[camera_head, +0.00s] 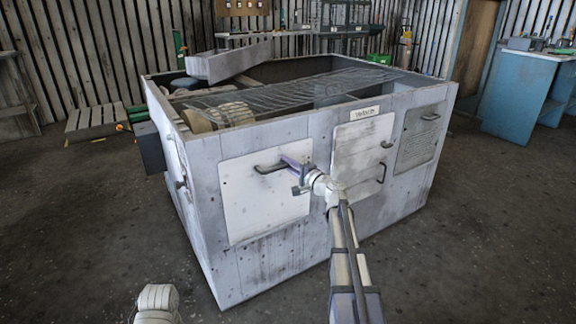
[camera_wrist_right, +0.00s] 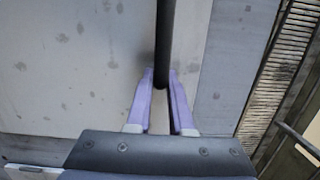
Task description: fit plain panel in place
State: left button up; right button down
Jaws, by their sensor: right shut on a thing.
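The plain panel (camera_head: 262,207) is a pale, nearly square plate with a dark bar handle (camera_head: 268,169) near its top. It stands upright against the left part of the front face of the grey blower housing (camera_head: 215,262). I cannot tell whether it is fully flush. My right gripper (camera_head: 291,163) is shut on the right end of this handle. In the right wrist view, the purple fingers (camera_wrist_right: 161,85) lie on both sides of the dark handle (camera_wrist_right: 163,40), with the pale panel (camera_wrist_right: 75,75) behind. My left gripper is out of view.
A labelled panel (camera_head: 350,155) with two handles and a grey vented panel (camera_head: 419,135) are to the right on the same face. A loose tray-like part (camera_head: 229,62) rests on the housing's top edge. The floor (camera_head: 480,240) in front is clear. A blue cabinet (camera_head: 519,98) stands far right.

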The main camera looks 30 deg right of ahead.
jog(key=shift+w, duration=0.15)
jog(key=c, duration=0.7)
grip_release()
jog(key=o, duration=0.5)
jog(key=shift+c, duration=0.2)
jog(key=a+v, duration=0.1)
jog(key=v, duration=0.7)
jog(key=shift+a+r, duration=0.1)
